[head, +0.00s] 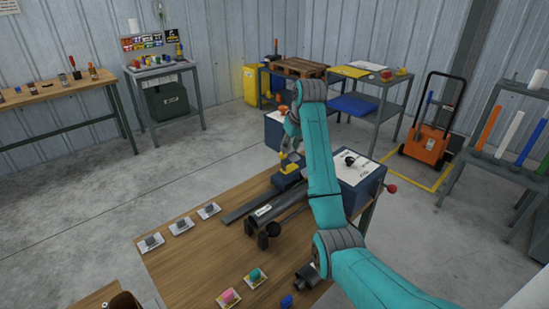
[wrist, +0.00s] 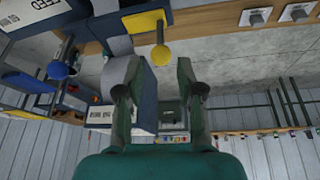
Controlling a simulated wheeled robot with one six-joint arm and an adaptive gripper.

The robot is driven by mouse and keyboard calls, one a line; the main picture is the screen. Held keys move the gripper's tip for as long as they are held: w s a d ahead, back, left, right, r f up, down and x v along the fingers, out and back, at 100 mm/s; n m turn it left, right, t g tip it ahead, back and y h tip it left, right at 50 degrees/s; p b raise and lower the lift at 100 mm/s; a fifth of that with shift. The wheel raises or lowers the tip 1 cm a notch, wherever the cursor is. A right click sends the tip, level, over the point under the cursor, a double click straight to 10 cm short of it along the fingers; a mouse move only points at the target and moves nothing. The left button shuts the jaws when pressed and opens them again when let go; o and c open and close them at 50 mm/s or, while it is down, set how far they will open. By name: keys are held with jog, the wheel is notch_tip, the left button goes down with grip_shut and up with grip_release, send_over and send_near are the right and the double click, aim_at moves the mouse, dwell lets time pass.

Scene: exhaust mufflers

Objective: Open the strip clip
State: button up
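A dark flat strip (head: 250,203) lies on the wooden table, with its far end at a blue block (head: 287,180). On that block is a yellow part (head: 289,167) that looks like the strip clip's lever. In the wrist view a round yellow knob (wrist: 161,56) on a short stem sits on a yellow bar (wrist: 143,21). My gripper (wrist: 160,62) is open and empty, its fingers apart on either side of the knob in the picture. No contact with the knob shows. In the head view my gripper (head: 291,147) is above the block, partly hidden by my arm.
A blue box with a white labelled top (head: 357,168) and a red knob (head: 391,188) stands right of my arm. A dark tube (head: 268,207) lies beside the strip. Small tiles (head: 180,226) line the left edge; pink (head: 229,297) and teal (head: 254,276) pieces sit in front.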

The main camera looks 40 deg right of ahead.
aim_at(284, 159)
jog(key=x, duration=1)
jog(key=shift+w+f, duration=0.2)
jog(key=shift+f, duration=0.15)
grip_shut()
jog(key=shift+r, duration=0.1)
